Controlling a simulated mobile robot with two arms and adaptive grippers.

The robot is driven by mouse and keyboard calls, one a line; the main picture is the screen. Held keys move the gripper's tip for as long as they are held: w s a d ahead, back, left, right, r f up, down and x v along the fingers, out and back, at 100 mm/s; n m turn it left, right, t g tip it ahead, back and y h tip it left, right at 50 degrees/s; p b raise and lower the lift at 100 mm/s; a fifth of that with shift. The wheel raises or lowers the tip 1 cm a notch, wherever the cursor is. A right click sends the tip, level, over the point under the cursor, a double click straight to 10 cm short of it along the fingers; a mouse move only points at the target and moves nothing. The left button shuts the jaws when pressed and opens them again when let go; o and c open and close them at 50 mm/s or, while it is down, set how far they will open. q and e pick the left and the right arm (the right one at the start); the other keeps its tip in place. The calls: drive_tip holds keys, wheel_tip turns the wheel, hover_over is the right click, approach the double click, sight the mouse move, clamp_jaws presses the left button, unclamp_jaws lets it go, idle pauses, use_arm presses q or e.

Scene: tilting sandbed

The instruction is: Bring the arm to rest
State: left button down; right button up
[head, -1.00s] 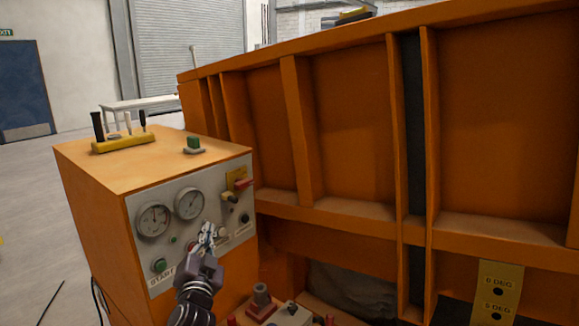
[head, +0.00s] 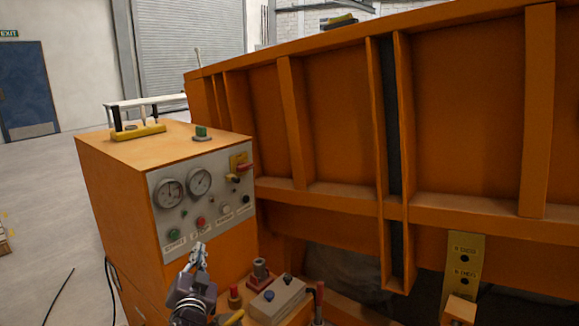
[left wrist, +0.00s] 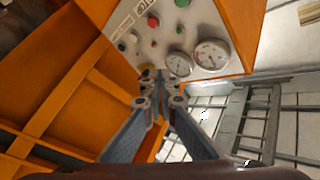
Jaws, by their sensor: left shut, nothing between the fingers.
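My left gripper (head: 199,252) is in the lower left-middle of the head view, its fingers pointing up. It is shut and empty, just below the lower edge of the control panel (head: 232,212). In the left wrist view the closed fingertips (left wrist: 158,80) lie over the panel's edge, with two gauges (left wrist: 180,63) and several buttons beyond. I cannot tell whether the fingertips touch the cabinet. My right gripper is not in view.
The orange control cabinet (head: 115,200) carries a yellow tool rack (head: 139,133) and a green button (head: 201,132). The orange sandbed (head: 460,100) fills the right. A grey control box (head: 277,300) stands low beside my gripper. Open floor (head: 40,190) lies left.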

use_arm(q)
drive_tip(key=s+a+f+n+g, duration=0.3)
drive_tip(key=s+f+g, duration=0.5)
drive_tip(key=s+f, duration=1.2)
drive_tip(key=s+d+f+g+h, duration=0.2)
drive_tip(key=s+d+g, duration=0.1)
drive_tip(key=s, duration=1)
drive_tip(key=s+d+f+g+h, duration=0.1)
drive_tip(key=s+d+f+g, duration=0.2)
drive_tip(key=s, duration=1.1)
wheel_tip(320, 180, down, 31)
drive_tip(key=s+g+b, duration=0.1)
drive_tip(key=g+b, duration=0.1)
drive_tip(key=b, duration=0.3)
drive_tip(key=s+a+f+g+b, duration=0.1)
drive_tip(key=s+a+f+b, duration=0.2)
drive_tip(key=s+f, duration=1.4)
wheel_tip(320, 180, down, 2)
drive_tip(key=shift+f+m+b, duration=0.25)
drive_tip(key=shift+m+b, duration=0.15)
drive_tip(key=shift+b, duration=0.05)
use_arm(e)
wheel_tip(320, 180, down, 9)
